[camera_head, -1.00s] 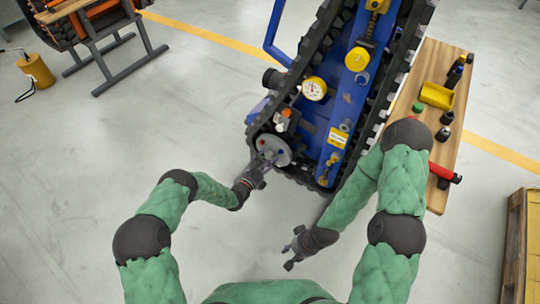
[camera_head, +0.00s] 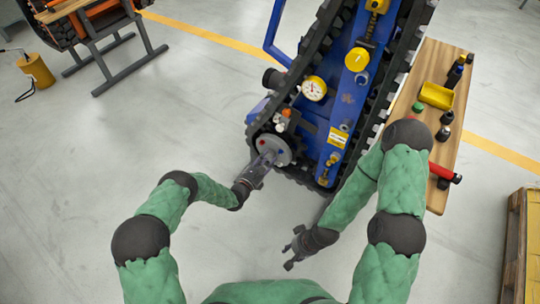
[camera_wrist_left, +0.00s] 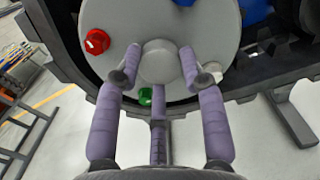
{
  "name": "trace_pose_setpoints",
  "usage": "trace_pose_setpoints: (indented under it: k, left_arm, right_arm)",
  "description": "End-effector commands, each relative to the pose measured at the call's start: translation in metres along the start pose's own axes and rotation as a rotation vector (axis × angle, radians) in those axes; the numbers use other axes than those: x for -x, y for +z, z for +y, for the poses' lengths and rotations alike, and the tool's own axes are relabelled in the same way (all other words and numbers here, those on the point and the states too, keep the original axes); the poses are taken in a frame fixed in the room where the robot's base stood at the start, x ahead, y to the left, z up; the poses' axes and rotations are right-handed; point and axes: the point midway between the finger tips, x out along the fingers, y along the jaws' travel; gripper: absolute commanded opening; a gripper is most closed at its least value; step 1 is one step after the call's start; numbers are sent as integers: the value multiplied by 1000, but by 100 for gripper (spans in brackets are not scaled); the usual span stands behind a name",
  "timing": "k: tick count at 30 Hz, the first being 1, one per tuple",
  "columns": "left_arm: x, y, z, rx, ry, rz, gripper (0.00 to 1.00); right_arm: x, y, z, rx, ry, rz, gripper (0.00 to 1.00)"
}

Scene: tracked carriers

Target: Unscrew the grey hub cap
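The grey hub cap (camera_wrist_left: 160,62) is a round knob in the middle of a grey wheel disc (camera_wrist_left: 110,15), seen in the left wrist view. The disc also shows at the near end of the tracked carrier in the head view (camera_head: 285,153). My left gripper (camera_wrist_left: 158,72) has its purple-padded fingers spread in front of the cap, one at each side and one below. I cannot tell whether any finger touches it. In the head view my left gripper (camera_head: 268,159) partly hides the hub. My right gripper (camera_head: 293,249) is open and empty above the floor.
Red (camera_wrist_left: 97,41), green (camera_wrist_left: 145,96) and pale (camera_wrist_left: 212,71) nuts sit around the cap. The black track (camera_head: 308,180) borders the hub. A wooden bench (camera_head: 443,80) with a yellow bin (camera_head: 436,95) stands at right.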

Motion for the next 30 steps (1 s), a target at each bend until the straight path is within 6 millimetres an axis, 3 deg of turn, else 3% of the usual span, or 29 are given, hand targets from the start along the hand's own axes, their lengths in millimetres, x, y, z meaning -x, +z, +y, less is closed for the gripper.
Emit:
trace_pose_setpoints:
  k: [10, 30]
  left_arm:
    - [0, 0, 0, 55, 0, 0, 12]
    - [0, 0, 0, 801, 0, 0, 12]
  right_arm:
    - [0, 0, 0, 0, 0, 0, 40]
    - [-3, 0, 1, 0, 0, 0, 40]
